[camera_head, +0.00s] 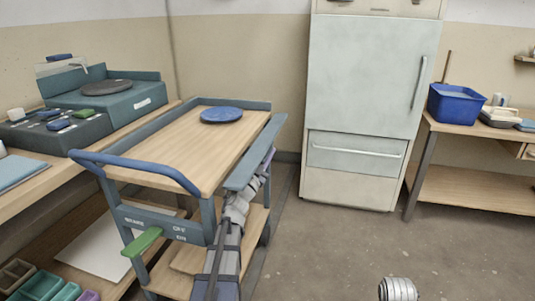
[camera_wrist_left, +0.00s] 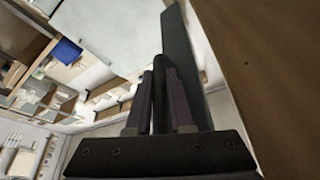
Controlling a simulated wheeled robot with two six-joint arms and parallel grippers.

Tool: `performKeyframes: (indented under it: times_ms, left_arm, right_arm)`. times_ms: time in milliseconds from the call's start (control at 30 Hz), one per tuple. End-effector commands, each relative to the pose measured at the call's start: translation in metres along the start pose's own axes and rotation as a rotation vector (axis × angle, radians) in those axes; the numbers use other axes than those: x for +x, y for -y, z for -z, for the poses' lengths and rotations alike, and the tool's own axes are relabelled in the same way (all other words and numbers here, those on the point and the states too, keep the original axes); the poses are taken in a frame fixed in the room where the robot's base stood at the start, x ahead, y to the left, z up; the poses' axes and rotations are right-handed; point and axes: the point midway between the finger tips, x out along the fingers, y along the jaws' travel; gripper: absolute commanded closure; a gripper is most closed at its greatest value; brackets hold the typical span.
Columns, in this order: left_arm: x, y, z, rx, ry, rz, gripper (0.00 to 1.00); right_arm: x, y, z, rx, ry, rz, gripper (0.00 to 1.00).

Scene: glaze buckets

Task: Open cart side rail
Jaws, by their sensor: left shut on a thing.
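The cart (camera_head: 180,150) has a wooden top and a blue push handle (camera_head: 135,165) at its near end. Its side rail (camera_head: 258,150) is a long teal panel along the right edge of the top, with its broad face showing; I cannot tell its exact tilt. My left gripper (camera_head: 268,160) is at the outer side of this rail, partly hidden by it. In the left wrist view its two fingers (camera_wrist_left: 164,95) are closed on a dark part of the rail (camera_wrist_left: 178,50). My right gripper is out of view.
A blue disc (camera_head: 221,115) lies on the cart top. A green brake lever (camera_head: 142,242) sticks out at the cart's near end. A workbench (camera_head: 40,190) stands close on the left, a pale cabinet (camera_head: 370,80) behind. The floor (camera_head: 340,245) to the right is mostly open.

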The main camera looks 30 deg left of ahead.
Motion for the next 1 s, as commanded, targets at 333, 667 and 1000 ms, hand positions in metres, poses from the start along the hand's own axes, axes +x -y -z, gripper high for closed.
performKeyframes:
  times_ms: [333, 667, 1000]
  left_arm:
    - [0.000, 0.000, 0.000, -0.001, 0.000, 0.000, 0.68]
    - [0.001, 0.000, 0.002, -0.025, 0.000, 0.009, 0.68]
    - [0.007, 0.002, 0.018, -0.312, -0.002, 0.122, 0.68]
  right_arm:
    - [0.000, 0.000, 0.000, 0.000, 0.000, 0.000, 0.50]
    - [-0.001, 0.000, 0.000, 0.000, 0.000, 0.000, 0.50]
    - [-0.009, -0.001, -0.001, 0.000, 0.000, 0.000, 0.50]
